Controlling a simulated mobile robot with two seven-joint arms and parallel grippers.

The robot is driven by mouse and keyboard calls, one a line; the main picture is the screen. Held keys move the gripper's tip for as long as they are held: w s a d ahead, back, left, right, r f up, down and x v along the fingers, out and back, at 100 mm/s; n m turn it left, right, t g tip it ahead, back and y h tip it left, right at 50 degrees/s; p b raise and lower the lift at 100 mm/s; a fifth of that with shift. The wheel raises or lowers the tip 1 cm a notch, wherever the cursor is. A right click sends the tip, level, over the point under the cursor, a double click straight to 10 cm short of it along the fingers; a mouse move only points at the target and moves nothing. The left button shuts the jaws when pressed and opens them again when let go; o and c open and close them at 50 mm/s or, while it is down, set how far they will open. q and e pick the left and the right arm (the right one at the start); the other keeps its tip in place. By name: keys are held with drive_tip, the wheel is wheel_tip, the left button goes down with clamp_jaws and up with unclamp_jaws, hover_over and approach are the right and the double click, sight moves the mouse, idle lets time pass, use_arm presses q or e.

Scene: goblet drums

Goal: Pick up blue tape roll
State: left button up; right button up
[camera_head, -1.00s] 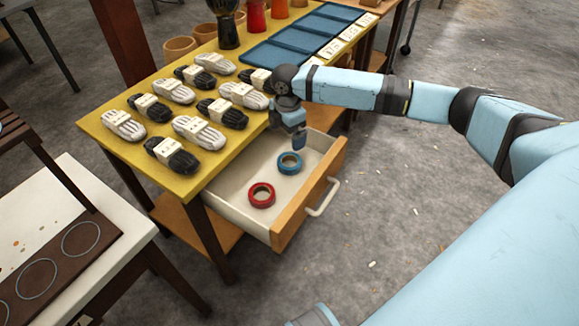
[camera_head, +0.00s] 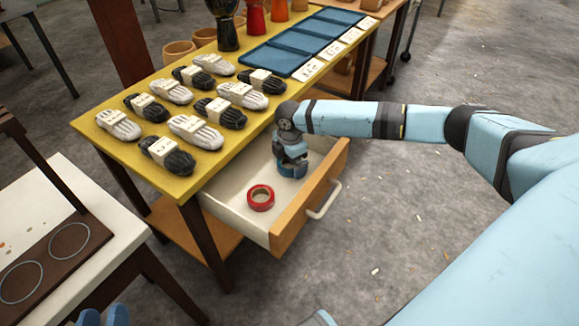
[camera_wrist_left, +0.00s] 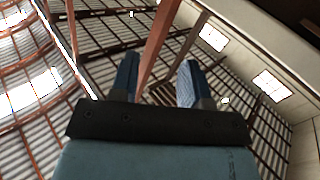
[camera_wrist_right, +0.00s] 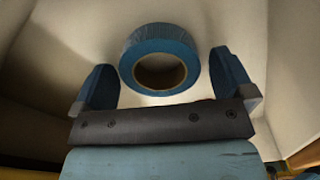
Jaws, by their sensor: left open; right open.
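The blue tape roll (camera_wrist_right: 160,42) lies in the open drawer, between and just beyond the spread fingers of my right gripper (camera_wrist_right: 165,85) in the right wrist view. In the head view my right gripper (camera_head: 292,170) reaches down into the drawer over the blue roll and hides most of it. The right gripper is open, with nothing held. My left gripper (camera_wrist_left: 158,85) is open and empty in its wrist view, facing the roof beams. In the head view only blue tips of it show at the bottom left edge (camera_head: 103,316).
A red tape roll (camera_head: 260,198) lies in the same drawer (camera_head: 226,193), left of my right gripper. The drawer's wooden front (camera_head: 309,196) and walls surround both rolls. The yellow table (camera_head: 112,150) above holds bundled black and white strings, blue trays (camera_head: 290,48) and drums.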

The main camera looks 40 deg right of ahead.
drive_tip(key=shift+c, duration=0.5)
drive_tip(key=c, duration=0.9)
